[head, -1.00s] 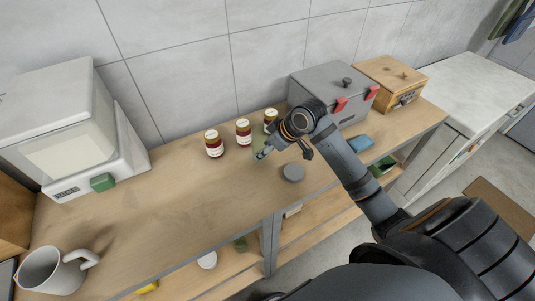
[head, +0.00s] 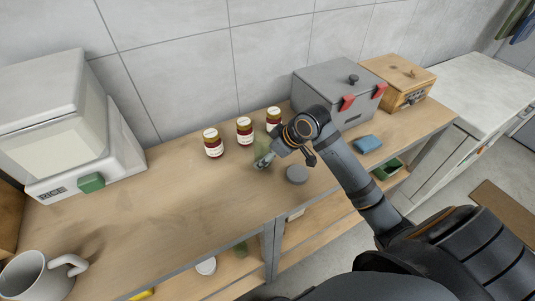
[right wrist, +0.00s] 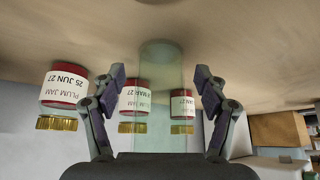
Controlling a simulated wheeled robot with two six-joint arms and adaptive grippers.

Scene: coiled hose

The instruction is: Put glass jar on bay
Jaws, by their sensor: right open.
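The glass jar is a clear, greenish cylinder (right wrist: 162,95) seen between the fingers of my right gripper (right wrist: 160,75) in the right wrist view. The fingers are open, one on each side of it, and a gap shows on both sides. In the head view, the glass jar (head: 262,145) shows faintly on the counter beside my right gripper (head: 262,162), partly hidden by it. Under the counter are open shelf bays, a left bay (head: 222,275) and a right bay (head: 310,236); I cannot tell which is meant. My left gripper is out of view.
Several plum jam jars (head: 244,131) stand behind, close to the right gripper. A grey box (head: 335,95), blue cloth (head: 368,144), rice dispenser (head: 75,125) and mug (head: 38,275) stand around. The counter's left middle is clear.

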